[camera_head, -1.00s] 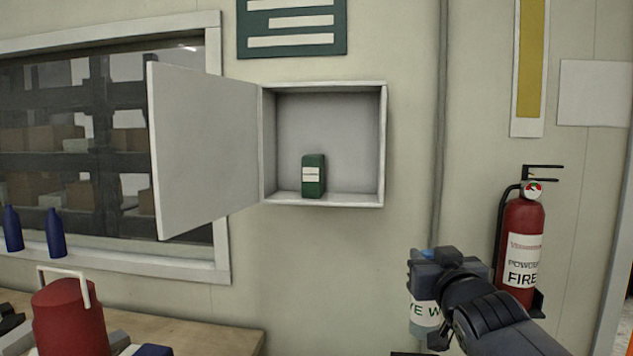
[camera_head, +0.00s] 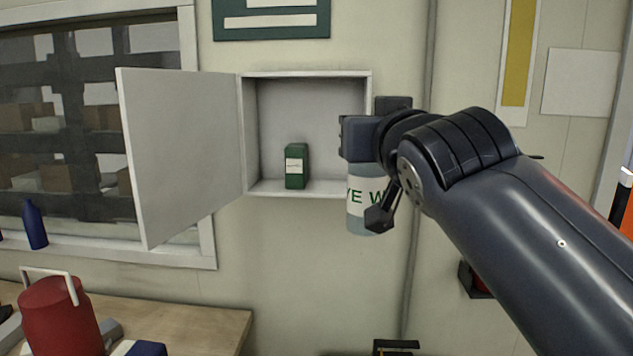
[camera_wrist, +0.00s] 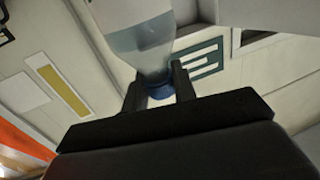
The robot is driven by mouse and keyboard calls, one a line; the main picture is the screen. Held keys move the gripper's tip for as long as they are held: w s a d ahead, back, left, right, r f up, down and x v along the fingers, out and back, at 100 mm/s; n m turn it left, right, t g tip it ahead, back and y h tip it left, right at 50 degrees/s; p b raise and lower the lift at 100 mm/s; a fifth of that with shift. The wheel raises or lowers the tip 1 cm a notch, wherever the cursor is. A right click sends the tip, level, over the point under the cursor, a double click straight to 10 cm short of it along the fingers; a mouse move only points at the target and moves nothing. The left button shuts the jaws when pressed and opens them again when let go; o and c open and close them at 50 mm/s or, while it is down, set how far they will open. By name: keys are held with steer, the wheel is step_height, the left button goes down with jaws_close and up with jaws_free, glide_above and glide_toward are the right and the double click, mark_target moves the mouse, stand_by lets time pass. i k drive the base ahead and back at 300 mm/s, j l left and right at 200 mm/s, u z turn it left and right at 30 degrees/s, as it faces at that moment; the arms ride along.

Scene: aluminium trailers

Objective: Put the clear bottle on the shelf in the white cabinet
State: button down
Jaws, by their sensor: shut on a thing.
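The clear bottle (camera_head: 362,205) has a white label with green letters and is held upright in the head view, in front of the right edge of the cabinet. My gripper (camera_wrist: 160,88) is shut on the bottle's neck near its blue cap, as the wrist view shows; the bottle (camera_wrist: 140,35) also shows there. In the head view my gripper (camera_head: 362,140) hides the cabinet's right side and the bottle's top. The white cabinet (camera_head: 305,74) hangs on the wall with its door (camera_head: 180,155) swung open to the left. The shelf (camera_head: 325,187) is partly bare.
A green box (camera_head: 296,167) with a white label stands left of centre on the shelf, with free room to its right. A wooden bench (camera_head: 190,325) with a red canister (camera_head: 62,315) is at lower left. A blue bottle (camera_head: 34,225) stands on the window sill.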

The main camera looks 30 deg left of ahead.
mark_target(334, 183)
steer(key=i+j, duration=0.7)
steer(key=j, duration=0.25)
